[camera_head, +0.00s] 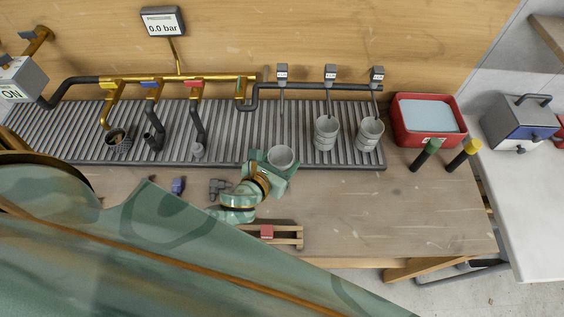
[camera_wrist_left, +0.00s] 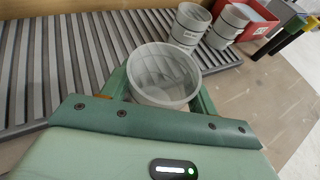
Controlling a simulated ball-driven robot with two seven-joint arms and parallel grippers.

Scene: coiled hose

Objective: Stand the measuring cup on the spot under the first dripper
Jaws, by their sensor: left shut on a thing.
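A grey translucent measuring cup (camera_head: 281,156) is held upright between the fingers of my left gripper (camera_head: 277,163), which is shut on it. In the left wrist view the open-topped cup (camera_wrist_left: 164,76) appears between the green fingers. The cup is near the front edge of the slatted drain rack (camera_head: 232,140), in front of the first dripper (camera_head: 282,74). I cannot tell whether it touches the rack. Two similar cups stand under the second dripper (camera_head: 330,74) and the third dripper (camera_head: 377,76). The bare slats below the first dripper show behind the held cup. My right gripper is not in view.
Dark hoses hang from the brass valve pipe (camera_head: 225,77) at left. A red tub (camera_head: 398,130) stands right of the rack, near green (camera_head: 425,154) and yellow-topped (camera_head: 464,153) handles. A wooden holder (camera_head: 285,236) and small fittings (camera_head: 218,188) lie on the bench in front.

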